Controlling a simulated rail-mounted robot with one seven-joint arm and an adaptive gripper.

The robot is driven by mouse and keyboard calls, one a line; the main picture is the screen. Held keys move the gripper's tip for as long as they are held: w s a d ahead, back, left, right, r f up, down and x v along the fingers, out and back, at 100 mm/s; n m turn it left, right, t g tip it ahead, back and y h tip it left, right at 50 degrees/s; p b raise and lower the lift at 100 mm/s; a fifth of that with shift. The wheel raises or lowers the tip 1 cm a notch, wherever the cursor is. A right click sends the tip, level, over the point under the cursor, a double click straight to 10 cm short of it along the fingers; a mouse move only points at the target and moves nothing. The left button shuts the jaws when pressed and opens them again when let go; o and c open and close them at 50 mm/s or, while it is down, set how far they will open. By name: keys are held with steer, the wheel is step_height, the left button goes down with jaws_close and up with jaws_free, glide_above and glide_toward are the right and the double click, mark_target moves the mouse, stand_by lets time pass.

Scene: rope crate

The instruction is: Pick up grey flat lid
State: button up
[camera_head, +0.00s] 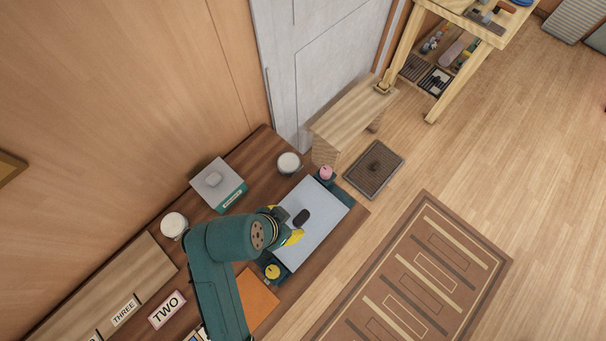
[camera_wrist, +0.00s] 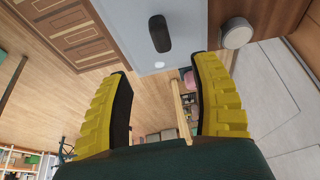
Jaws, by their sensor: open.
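The grey flat lid (camera_head: 318,222) is a pale blue-grey rectangular panel at the right end of the dark wooden table. A dark oval handle (camera_head: 301,217) stands on it. In the wrist view, the lid (camera_wrist: 122,18) and its handle (camera_wrist: 158,34) are at the top, just beyond my fingertips. My gripper (camera_head: 287,227) has yellow fingers and is over the lid's left part, close to the handle. In the wrist view, my gripper (camera_wrist: 160,75) is open with nothing between its fingers. The arm and gripper hide part of the lid's left edge.
A pink-topped item (camera_head: 326,173) and a yellow-topped item (camera_head: 272,272) stand at the lid's ends. White round containers (camera_head: 288,163) (camera_head: 173,226) and a grey-topped box (camera_head: 215,181) stand behind. A wooden bench (camera_head: 350,112) is beyond. Open floor lies right.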

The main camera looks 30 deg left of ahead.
mark_target(301, 218)
steer(key=x, duration=1.3)
steer(key=shift+w+d+f+p, duration=0.1)
steer(key=shift+w+p, duration=0.25)
jaws_close()
